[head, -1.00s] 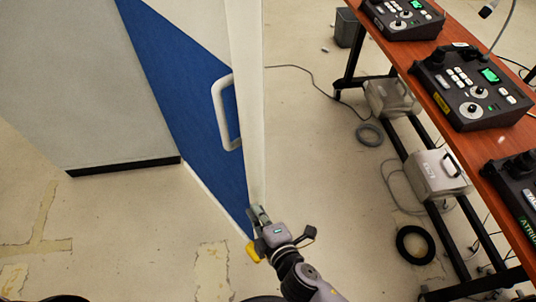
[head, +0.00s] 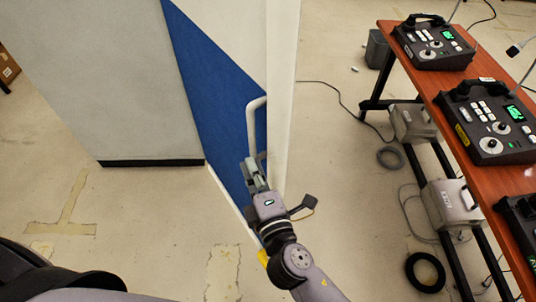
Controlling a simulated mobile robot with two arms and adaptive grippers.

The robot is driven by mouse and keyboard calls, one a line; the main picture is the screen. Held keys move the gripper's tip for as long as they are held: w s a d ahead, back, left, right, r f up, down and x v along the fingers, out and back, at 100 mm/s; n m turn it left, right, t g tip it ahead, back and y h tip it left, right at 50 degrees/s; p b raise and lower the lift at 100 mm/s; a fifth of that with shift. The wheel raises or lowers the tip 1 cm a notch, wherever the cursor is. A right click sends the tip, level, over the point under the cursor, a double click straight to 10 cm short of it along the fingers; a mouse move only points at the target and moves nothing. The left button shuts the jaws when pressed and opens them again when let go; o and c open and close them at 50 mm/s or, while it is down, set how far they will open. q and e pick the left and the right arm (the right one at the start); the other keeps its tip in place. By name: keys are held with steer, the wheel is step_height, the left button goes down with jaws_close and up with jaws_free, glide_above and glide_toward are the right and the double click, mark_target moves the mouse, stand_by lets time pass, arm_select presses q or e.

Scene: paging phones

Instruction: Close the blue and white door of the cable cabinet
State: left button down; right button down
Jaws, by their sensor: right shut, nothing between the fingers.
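The blue and white door (head: 205,88) of the cable cabinet (head: 120,90) stands open in the head view, its free edge turned toward me. Its white handle (head: 251,127) is on the blue face near that edge. My right gripper (head: 252,165) is shut and empty. Part of a dark arm link of mine shows at the lower left; the left gripper is not in view.
A wooden table (head: 451,88) with several dark control consoles (head: 434,43) stands on the right. Grey boxes (head: 449,206), cables and a black ring (head: 425,272) are under it. A dark bin (head: 378,49) stands behind. The floor between door and table is mostly clear.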

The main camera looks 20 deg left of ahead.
steer(key=shift+w+d+p, duration=0.5)
steer(key=shift+w+d, duration=0.9)
steer(key=shift+w, duration=0.05)
steer(key=shift+w, duration=0.1)
